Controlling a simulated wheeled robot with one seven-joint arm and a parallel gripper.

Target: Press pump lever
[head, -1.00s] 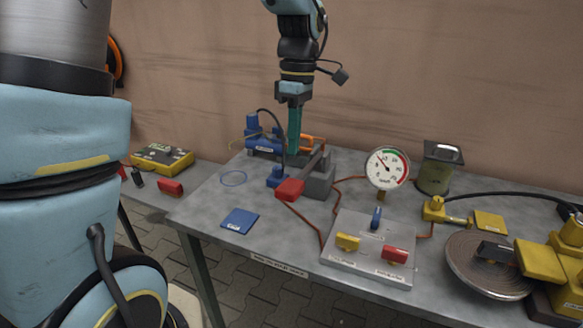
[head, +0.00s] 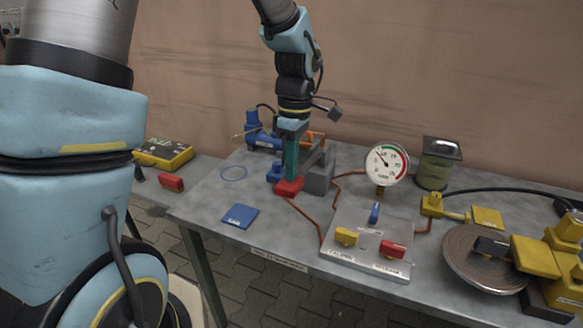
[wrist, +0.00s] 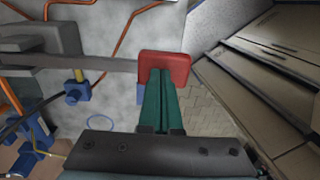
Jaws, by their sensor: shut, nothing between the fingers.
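The pump lever is a grey bar with a red end pad (head: 288,188), beside a grey block (head: 319,179) on the table. My gripper (head: 290,177) is shut and empty, its green fingers pointing down onto the red pad. In the wrist view the fingertips (wrist: 160,74) overlap the near part of the red pad (wrist: 174,61). They look to be at or just above its top; contact cannot be told for sure. The lever bar (wrist: 108,63) runs left from the pad. The fingers hide part of the lever in the head view.
A gauge (head: 387,163) stands right of the lever, behind a panel (head: 350,232) with blue, yellow and red handles. A blue pump body (head: 262,139) is behind. A blue pad (head: 240,216) lies front left. Yellow fittings and a coiled disc (head: 470,262) are at right.

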